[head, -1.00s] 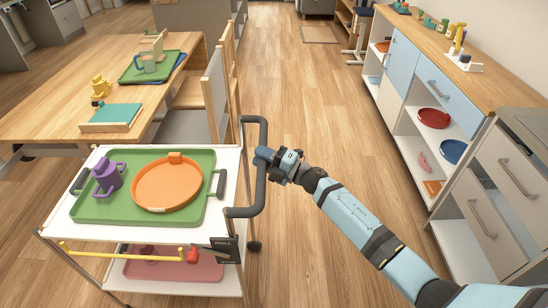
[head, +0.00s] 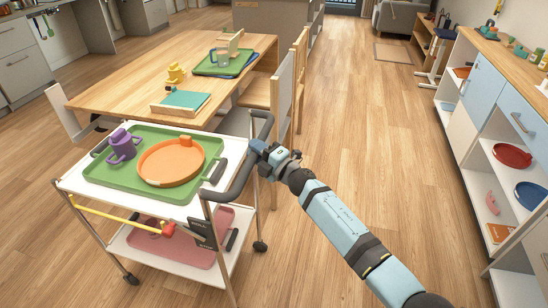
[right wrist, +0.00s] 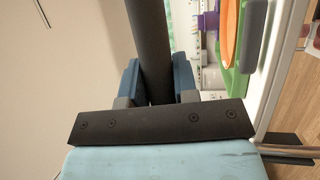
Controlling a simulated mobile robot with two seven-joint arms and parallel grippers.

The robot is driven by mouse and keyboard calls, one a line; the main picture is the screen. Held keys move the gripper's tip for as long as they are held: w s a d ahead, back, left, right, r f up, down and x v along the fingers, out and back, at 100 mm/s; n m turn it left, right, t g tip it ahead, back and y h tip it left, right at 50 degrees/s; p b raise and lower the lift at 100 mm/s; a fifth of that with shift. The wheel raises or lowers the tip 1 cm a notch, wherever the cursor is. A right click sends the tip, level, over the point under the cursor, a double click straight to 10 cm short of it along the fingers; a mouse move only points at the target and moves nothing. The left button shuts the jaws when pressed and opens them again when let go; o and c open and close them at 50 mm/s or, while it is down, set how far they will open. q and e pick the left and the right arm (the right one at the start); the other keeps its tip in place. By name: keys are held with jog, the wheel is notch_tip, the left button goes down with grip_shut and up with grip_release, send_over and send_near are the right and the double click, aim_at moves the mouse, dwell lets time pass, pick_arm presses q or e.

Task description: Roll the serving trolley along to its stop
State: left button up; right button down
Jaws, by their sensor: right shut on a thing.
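The serving trolley (head: 75,183) is white with two shelves and stands at the left of the head view, close to the wooden table. Its dark push handle (head: 240,182) is on its right end. My right gripper (head: 262,150) is shut on this handle. In the right wrist view the dark handle bar (right wrist: 150,50) runs between the two blue fingers. The trolley's top holds a green tray (head: 110,179) with a purple two-handled cup (head: 123,147) and an orange round tray (head: 168,163). My left gripper is not in view. No marked stop can be made out.
The wooden table (head: 120,93) with chairs (head: 285,90) is just behind the trolley. A shelf counter (head: 475,150) stands along the right. Open wooden floor (head: 375,120) lies between them. A pink tray (head: 180,249) is on the lower shelf.

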jog(key=shift+w+a+b, duration=0.2)
jog(key=shift+a+b, duration=0.05)
jog(key=shift+a, duration=0.55)
jog(key=shift+w+a+b, duration=0.25)
jog(key=shift+a, duration=0.6)
jog(key=shift+w+a+b, duration=0.2)
jog(key=shift+a+b, duration=0.05)
jog(key=shift+a, duration=0.55)
jog(key=c, duration=0.9)
grip_release()
jog(key=p+v, duration=0.1)
jog(key=v, duration=1.2)
jog(key=shift+s+d+p, duration=0.25)
jog(key=shift+d+p, duration=0.05)
jog(key=shift+p, duration=0.05)
jog(key=shift+f, duration=0.1)
